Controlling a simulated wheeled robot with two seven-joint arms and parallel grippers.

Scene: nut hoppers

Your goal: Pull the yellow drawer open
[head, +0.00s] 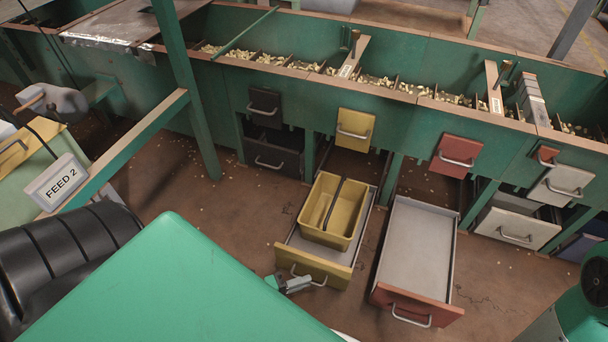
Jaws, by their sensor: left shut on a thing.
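The lower yellow drawer (318,264) is pulled out from under the green hopper bench and stands open over the floor. A yellow bin (317,229) with a dark strip across it sits inside. The drawer has a pale metal bar handle (317,284) on its front. My left gripper (289,282) is at the left part of this handle and shut on it. Most of my left arm is hidden. My right gripper is not in view.
A red-fronted drawer (416,306), open and empty, stands just right. Above are a small yellow front (354,130) and a red front (455,155). Hoppers hold pale nuts (372,82). A FEED 2 sign (57,182) is at left. Bare floor (235,222) lies left of the yellow drawer.

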